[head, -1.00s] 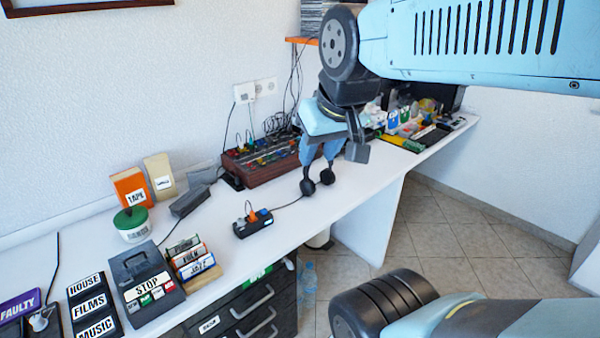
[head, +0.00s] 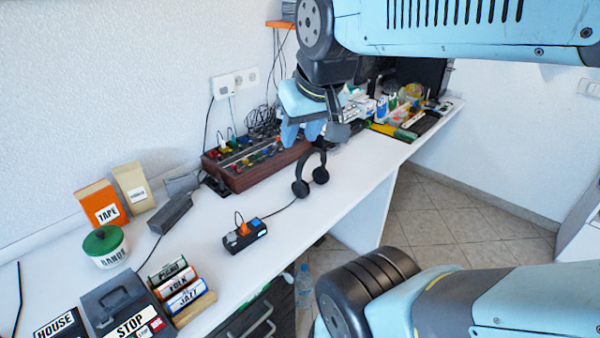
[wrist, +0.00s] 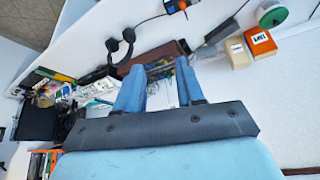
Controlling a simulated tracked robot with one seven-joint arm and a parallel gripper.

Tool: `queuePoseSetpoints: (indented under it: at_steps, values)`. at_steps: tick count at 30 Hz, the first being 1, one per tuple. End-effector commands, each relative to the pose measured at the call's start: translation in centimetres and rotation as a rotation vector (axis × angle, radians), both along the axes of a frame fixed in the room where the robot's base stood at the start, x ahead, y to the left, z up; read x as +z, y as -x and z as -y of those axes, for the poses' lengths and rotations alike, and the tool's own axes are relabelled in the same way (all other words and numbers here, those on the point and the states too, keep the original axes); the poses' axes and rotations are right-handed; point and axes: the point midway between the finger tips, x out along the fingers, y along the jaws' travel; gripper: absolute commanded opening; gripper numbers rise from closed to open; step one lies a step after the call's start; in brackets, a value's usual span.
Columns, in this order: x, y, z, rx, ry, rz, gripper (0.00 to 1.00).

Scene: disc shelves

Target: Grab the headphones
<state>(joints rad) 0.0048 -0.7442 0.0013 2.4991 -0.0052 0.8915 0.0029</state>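The black headphones (head: 301,187) stand on the white desk, ear cups low and the band arching up, near the desk's front edge. Their band top meets the gripper's outline in the head view. My gripper (head: 301,136) is behind or above them there; the exact gap is hard to judge. In the wrist view my gripper (wrist: 160,74) is open, its two blue fingers apart with nothing held between them. The headphones also show in the wrist view (wrist: 129,35), up and left of the fingers, outside the space between them.
A red-brown mixer (head: 247,173) with cables stands by the wall. A power strip (head: 244,235) lies left of the headphones, a cable running toward them. Bottles and clutter (head: 385,108) fill the desk's far end. The white desk surface (head: 325,215) around the headphones is clear.

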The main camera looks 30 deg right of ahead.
Motion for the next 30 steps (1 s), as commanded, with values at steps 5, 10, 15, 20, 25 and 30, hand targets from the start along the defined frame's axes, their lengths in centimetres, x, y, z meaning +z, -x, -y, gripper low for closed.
queuePoseSetpoints:
  at_steps: [5, 10, 15, 20, 25, 30]
  values:
    - [-0.8, -3.1, 0.9, -0.056, 0.049, 0.025, 0.38]
    - [-2.3, -8.2, 4.3, -0.119, 0.128, 0.078, 0.38]
    - [-4.5, -13.0, 7.8, -0.148, 0.189, 0.137, 0.38]
    - [-7.1, -16.8, 10.9, -0.15, 0.215, 0.188, 0.38]
    - [-10.4, -20.2, 13.8, -0.131, 0.203, 0.24, 0.38]
    - [-14.2, -22.7, 16.2, -0.106, 0.15, 0.298, 0.38]
